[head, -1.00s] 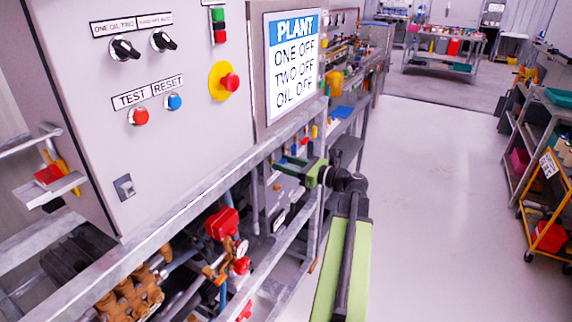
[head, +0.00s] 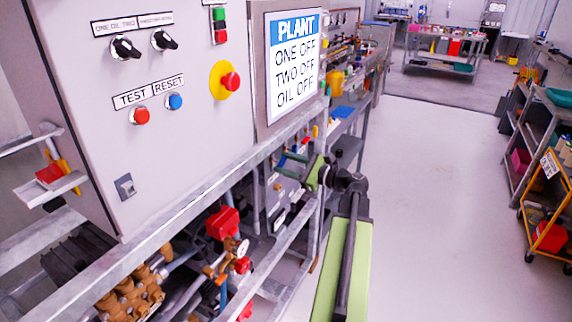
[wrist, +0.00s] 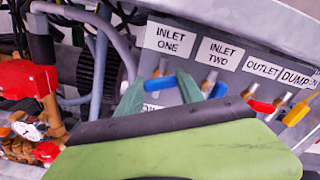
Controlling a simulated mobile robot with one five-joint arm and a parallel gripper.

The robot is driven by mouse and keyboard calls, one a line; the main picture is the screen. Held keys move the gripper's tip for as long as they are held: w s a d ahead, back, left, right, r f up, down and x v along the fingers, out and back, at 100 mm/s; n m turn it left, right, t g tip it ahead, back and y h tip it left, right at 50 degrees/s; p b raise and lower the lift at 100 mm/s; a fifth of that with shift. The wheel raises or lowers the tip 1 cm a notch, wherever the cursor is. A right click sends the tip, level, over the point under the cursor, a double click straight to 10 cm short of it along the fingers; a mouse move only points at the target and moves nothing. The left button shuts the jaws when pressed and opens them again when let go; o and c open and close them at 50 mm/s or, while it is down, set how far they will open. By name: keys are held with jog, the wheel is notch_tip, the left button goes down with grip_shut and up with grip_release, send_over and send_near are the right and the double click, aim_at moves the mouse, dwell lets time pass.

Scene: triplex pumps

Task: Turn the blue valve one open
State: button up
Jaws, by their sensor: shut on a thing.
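The blue handle of valve one (wrist: 160,85) sits under the INLET ONE label (wrist: 169,41) in the wrist view. My gripper (wrist: 160,90) has one green finger on each side of this handle and is shut on it. My arm's green body hides the lower part of the panel. A second blue handle (wrist: 217,90) is under the INLET TWO label (wrist: 220,52), just right of the right finger. In the head view, my gripper (head: 287,163) reaches left between the frame rails; the handle there is too small to make out.
A red handle (wrist: 262,106) under OUTLET and a yellow handle (wrist: 297,112) under DUMP are to the right. A red valve part (wrist: 28,80) and brass fittings are at left. A metal rail (head: 190,195) runs above my arm. The floor (head: 440,200) at right is clear.

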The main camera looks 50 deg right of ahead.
jog(key=n, duration=0.6)
jog(key=shift+a+f+n, duration=0.1)
jog(key=shift+n, duration=0.2)
jog(key=n, duration=0.6)
jog(key=shift+f, duration=0.1)
jog(key=shift+s, duration=0.1)
jog(key=o, duration=1.4)
jog(key=v, duration=1.7)
jog(key=shift+s, duration=0.2)
